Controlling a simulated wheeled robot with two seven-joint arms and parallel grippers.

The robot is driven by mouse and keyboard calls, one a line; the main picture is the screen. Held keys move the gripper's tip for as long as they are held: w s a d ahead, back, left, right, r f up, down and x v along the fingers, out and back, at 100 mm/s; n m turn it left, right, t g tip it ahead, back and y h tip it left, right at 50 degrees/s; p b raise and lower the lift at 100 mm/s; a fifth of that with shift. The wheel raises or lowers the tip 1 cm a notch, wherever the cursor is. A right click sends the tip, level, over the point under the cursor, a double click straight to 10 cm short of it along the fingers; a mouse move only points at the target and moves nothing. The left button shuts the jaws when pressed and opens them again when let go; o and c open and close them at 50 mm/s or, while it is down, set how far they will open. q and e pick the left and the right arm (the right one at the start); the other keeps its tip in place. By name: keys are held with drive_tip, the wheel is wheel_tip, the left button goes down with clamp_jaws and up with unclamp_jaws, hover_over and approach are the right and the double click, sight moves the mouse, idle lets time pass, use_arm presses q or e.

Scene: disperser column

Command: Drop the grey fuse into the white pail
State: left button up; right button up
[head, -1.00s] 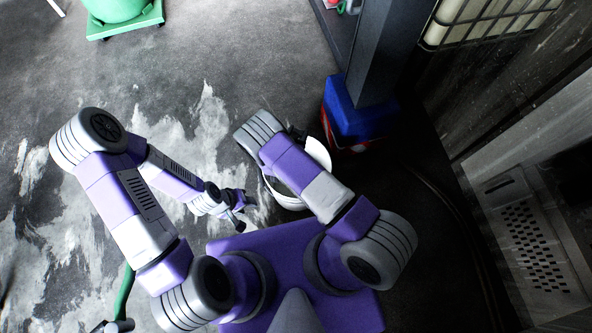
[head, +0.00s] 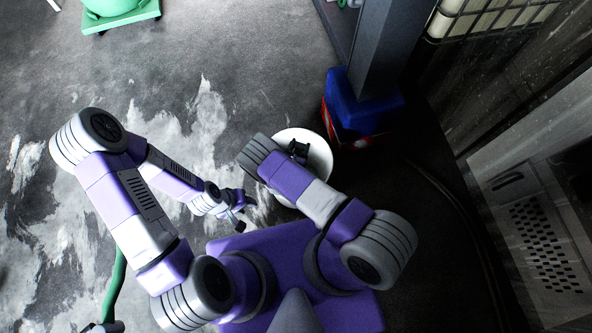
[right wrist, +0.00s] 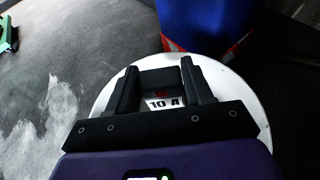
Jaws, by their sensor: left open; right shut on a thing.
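The white pail (head: 320,150) stands on the floor in front of me, partly covered by my right arm in the head view. Its pale round rim (right wrist: 232,92) also fills the middle of the right wrist view. My right gripper (head: 298,149) is over the pail's opening. In the right wrist view the fingers (right wrist: 158,80) are shut on the grey fuse (right wrist: 160,102), which shows a "10 A" label. Most of the fuse is dark and hard to make out. My left gripper (head: 242,210) is open and empty, left of the pail.
A green platform (head: 120,20) lies at the far left. A grey perforated panel (head: 545,240) is at the right. The floor at left is mostly clear.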

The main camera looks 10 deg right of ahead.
drive_tip(key=shift+f, duration=0.1)
drive_tip(key=o, duration=1.1)
drive_tip(key=shift+o, duration=0.2)
drive_tip(key=p+v, duration=0.2)
drive_tip(key=v, duration=0.5)
drive_tip(key=shift+s+p, duration=0.25)
drive_tip(key=shift+p, duration=0.15)
drive_tip(key=shift+a, duration=0.15)
